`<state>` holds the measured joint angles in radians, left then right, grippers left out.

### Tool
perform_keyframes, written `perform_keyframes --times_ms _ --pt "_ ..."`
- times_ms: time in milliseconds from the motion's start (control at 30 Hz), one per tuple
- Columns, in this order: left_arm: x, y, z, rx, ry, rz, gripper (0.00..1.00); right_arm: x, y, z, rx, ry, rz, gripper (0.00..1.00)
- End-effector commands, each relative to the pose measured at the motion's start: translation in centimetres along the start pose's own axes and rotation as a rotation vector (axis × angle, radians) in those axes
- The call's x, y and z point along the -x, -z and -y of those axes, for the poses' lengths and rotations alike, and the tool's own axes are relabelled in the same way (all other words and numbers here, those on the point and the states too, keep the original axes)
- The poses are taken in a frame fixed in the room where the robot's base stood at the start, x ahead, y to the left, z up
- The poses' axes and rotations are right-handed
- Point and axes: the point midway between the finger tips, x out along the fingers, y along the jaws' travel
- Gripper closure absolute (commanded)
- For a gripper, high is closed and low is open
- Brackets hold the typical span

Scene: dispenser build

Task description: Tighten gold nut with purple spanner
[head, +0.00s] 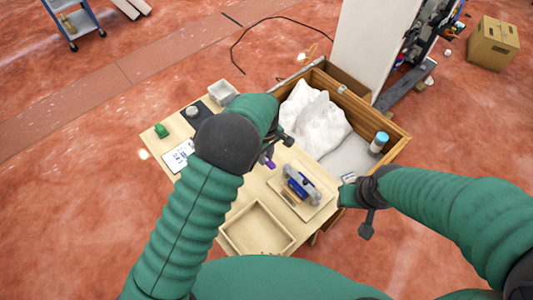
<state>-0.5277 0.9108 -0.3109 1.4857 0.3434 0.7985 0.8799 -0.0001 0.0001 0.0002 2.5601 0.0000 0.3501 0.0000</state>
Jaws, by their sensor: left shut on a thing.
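A small purple piece (266,160), which looks like part of the purple spanner, shows just below my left gripper (276,146). My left gripper is shut on it above the table, and my forearm and hand hide much of it. A blue and grey assembly (300,187) stands on a pale board (318,208) to the right of the spanner, apart from it. I cannot make out the gold nut. My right gripper (349,190) is beside the table's right edge, to the right of the assembly, and its jaws are too small to read.
An empty wooden tray (232,237) is at the table's front. A green block (161,130), a printed sheet (178,156) and a grey bin (222,92) are at the left and back. A wooden crate (396,136) with white bags and a blue-capped bottle (379,142) stands behind right.

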Motion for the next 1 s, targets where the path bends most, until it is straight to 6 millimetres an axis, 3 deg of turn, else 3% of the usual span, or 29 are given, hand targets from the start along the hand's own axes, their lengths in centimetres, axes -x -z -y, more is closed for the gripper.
perform_keyframes --times_ms 233,1000 --pt "-1.45 -0.08 -0.06 -0.002 -0.001 -0.001 1.00 -1.26 -0.29 -0.01 0.000 0.000 0.000 0.63" --pt "-1.44 -0.26 -0.01 -0.002 -0.001 -0.001 1.00 -0.66 -0.14 -0.01 0.000 0.000 0.000 0.63"
